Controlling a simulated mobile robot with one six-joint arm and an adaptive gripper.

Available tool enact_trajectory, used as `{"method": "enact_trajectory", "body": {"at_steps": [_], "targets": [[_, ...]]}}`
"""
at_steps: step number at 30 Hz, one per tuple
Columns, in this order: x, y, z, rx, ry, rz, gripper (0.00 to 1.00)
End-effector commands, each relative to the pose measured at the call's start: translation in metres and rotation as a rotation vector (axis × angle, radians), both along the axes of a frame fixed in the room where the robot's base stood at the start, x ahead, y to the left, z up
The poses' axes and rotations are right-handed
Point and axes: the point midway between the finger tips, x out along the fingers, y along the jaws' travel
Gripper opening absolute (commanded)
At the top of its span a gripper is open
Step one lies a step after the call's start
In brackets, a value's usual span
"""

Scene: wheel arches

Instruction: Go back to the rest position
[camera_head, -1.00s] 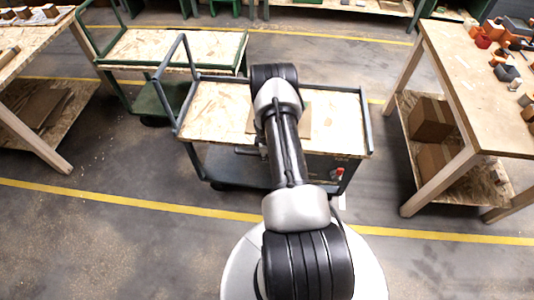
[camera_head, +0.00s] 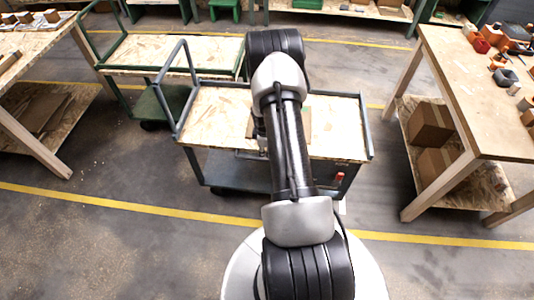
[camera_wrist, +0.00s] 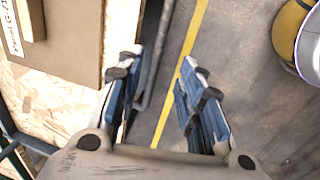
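My arm (camera_head: 290,150) reaches forward from my base over the wooden-topped trolley (camera_head: 335,120). My gripper (camera_wrist: 160,72) shows in the wrist view with its two fingers apart and nothing between them. Behind the gap are the trolley's edge and the concrete floor with a yellow line. A brown panel (camera_wrist: 65,45) with a white label lies on the trolley top, to the left of the fingers. In the head view most of this panel (camera_head: 306,122) and most of the gripper are hidden behind the arm.
A second trolley (camera_head: 160,50) stands behind on the left. Workbenches stand at the left (camera_head: 28,38) and right (camera_head: 455,85); the right one holds small parts, with cardboard boxes (camera_head: 430,125) on its lower shelf. Floor is clear between the trolley and the right bench.

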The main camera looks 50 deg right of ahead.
Motion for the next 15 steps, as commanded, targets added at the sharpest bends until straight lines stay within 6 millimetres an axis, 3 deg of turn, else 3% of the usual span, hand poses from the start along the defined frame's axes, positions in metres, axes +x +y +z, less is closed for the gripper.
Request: {"method": "enact_trajectory", "body": {"at_steps": [4,15], "targets": [[-0.001,0.002,0.015,0.000,-0.002,-0.001,0.35],[-0.002,0.003,0.018,0.001,0.000,-0.001,0.35]]}}
